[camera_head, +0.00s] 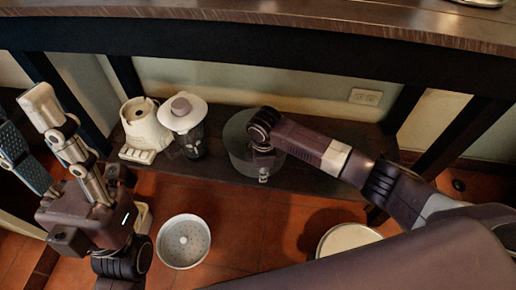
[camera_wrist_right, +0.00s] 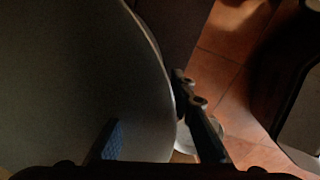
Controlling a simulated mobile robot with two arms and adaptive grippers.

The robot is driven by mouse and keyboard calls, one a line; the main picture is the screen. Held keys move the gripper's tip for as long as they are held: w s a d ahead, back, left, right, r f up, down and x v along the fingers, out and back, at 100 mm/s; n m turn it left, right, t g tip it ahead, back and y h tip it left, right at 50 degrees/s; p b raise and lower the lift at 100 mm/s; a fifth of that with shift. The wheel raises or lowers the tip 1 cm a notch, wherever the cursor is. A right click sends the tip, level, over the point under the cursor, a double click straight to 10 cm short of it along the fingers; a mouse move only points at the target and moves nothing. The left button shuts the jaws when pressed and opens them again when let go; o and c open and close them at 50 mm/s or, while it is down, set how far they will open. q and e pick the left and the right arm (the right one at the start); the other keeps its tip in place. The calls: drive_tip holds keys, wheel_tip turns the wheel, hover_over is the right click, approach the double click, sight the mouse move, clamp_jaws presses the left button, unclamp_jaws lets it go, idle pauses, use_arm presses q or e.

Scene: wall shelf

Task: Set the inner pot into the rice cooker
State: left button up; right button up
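A round grey pot-like vessel (camera_head: 238,133) stands on the lower shelf in the head view, partly hidden by my right arm. My right gripper (camera_head: 263,172) is at its right side, pointing down. In the right wrist view a large grey curved surface (camera_wrist_right: 80,75) fills the left. One finger with a blue pad shows in front of it and the other is beyond its edge; the fingers (camera_wrist_right: 150,108) are apart. Contact with the wall cannot be made out. My left gripper (camera_head: 28,135) is raised at the left, open and empty. I cannot clearly identify the rice cooker.
A cream appliance base (camera_head: 145,128) and a dark jar with a white lid (camera_head: 188,118) stand left of the vessel. A perforated bowl (camera_head: 183,241) and a round pale-topped object (camera_head: 347,238) are below, in front of the shelf. The thick upper shelf (camera_head: 250,40) overhangs.

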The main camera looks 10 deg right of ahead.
clamp_jaws()
drive_tip(key=shift+r, duration=0.15)
